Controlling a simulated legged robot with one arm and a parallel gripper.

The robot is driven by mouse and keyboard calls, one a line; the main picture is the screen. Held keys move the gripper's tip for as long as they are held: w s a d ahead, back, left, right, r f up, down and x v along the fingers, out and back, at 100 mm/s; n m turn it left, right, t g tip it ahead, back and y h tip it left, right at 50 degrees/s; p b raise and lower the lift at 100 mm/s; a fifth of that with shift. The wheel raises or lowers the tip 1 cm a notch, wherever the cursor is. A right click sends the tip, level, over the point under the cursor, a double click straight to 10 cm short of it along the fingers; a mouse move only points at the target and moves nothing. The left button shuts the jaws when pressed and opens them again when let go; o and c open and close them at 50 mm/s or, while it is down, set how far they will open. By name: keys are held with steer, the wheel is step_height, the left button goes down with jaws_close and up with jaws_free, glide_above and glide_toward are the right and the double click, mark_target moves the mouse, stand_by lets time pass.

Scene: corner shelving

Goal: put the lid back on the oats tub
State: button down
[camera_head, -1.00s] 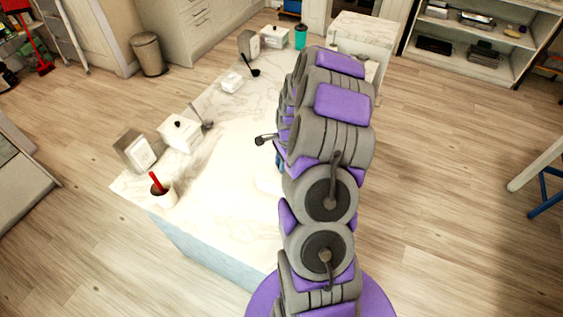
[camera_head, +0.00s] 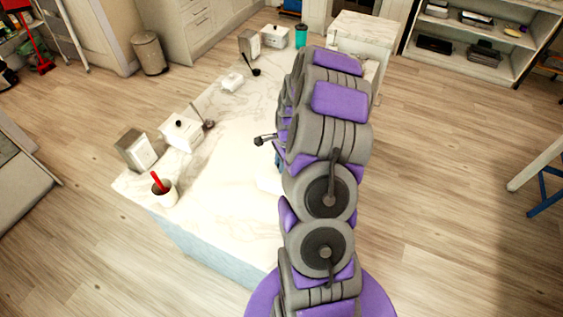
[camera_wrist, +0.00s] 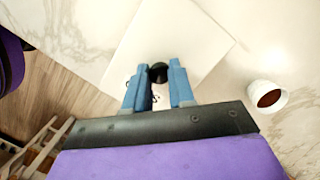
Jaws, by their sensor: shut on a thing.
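In the wrist view my gripper (camera_wrist: 159,76) has its two blue fingers on either side of a black knob (camera_wrist: 158,70). The knob belongs to a wide, white, square lid (camera_wrist: 180,35), and the fingers are shut on it.
A white cup with brown contents (camera_wrist: 268,95) stands right of the lid.

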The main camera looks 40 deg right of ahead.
stand_by(0.3)
steer(key=shift+c, duration=2)
jaws_free()
steer(key=shift+r+p, duration=1.55)
steer(key=shift+r, duration=1.95)
jaws_close()
steer(key=shift+f, duration=1.25)
steer(key=shift+f, duration=0.35)
steer(key=shift+f, duration=1.1)
